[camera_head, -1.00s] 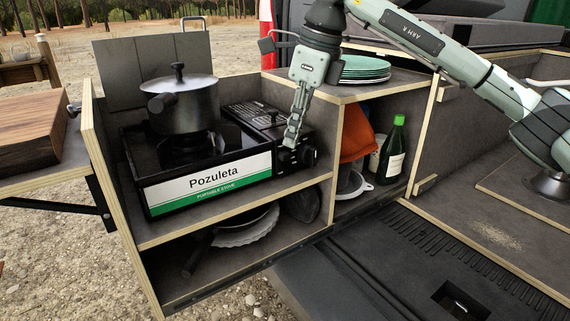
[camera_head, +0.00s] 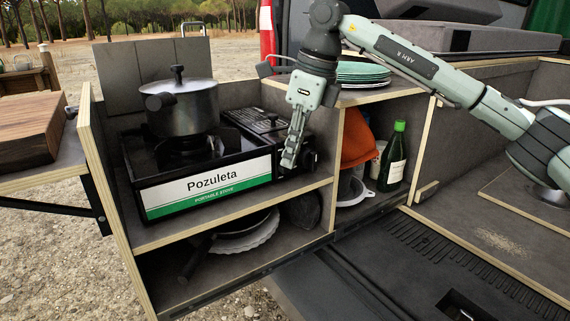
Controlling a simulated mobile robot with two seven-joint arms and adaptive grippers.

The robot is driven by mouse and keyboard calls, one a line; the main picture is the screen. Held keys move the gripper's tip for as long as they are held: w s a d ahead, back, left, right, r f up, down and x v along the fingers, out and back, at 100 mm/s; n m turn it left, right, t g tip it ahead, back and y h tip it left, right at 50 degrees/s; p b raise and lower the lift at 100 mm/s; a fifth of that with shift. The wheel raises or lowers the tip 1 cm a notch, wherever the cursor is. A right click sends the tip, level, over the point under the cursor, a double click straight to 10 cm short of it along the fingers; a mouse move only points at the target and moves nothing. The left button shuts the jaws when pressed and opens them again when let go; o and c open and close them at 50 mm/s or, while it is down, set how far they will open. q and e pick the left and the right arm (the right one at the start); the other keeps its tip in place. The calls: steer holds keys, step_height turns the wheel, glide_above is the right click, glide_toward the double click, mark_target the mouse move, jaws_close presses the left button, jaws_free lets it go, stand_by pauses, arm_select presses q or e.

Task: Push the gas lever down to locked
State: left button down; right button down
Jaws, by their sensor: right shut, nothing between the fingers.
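The portable stove (camera_head: 205,188) stands on the upper shelf of the wooden kitchen box, with a black pot (camera_head: 181,108) on its burner. My right gripper (camera_head: 289,164) is shut and empty, pointing down in front of the stove's right end. Its fingertips are close to the stove front, beside the dark round knob (camera_head: 309,160). I cannot tell whether they touch the stove. The gas lever cannot be made out; the gripper covers part of that front area. My left gripper is not in view.
Green plates (camera_head: 363,73) are stacked on the shelf top behind my right arm. An orange cloth (camera_head: 357,140) and a green bottle (camera_head: 392,157) stand in the right compartment. Pans (camera_head: 246,235) lie on the lower shelf. A wooden block (camera_head: 28,130) is at the left.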

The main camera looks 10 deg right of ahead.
steer(key=shift+w+f, duration=0.1)
steer(key=shift+f, duration=0.15)
steer(key=shift+d+r, duration=0.15)
steer(key=shift+s+d+r, duration=0.2)
steer(key=shift+s+d, duration=0.2)
steer(key=shift+d, duration=0.2)
steer(key=shift+s+d+r, duration=0.2)
steer(key=shift+s+d, duration=0.2)
steer(key=shift+d, duration=0.2)
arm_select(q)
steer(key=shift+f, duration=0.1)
arm_select(e)
steer(key=v, duration=1.2)
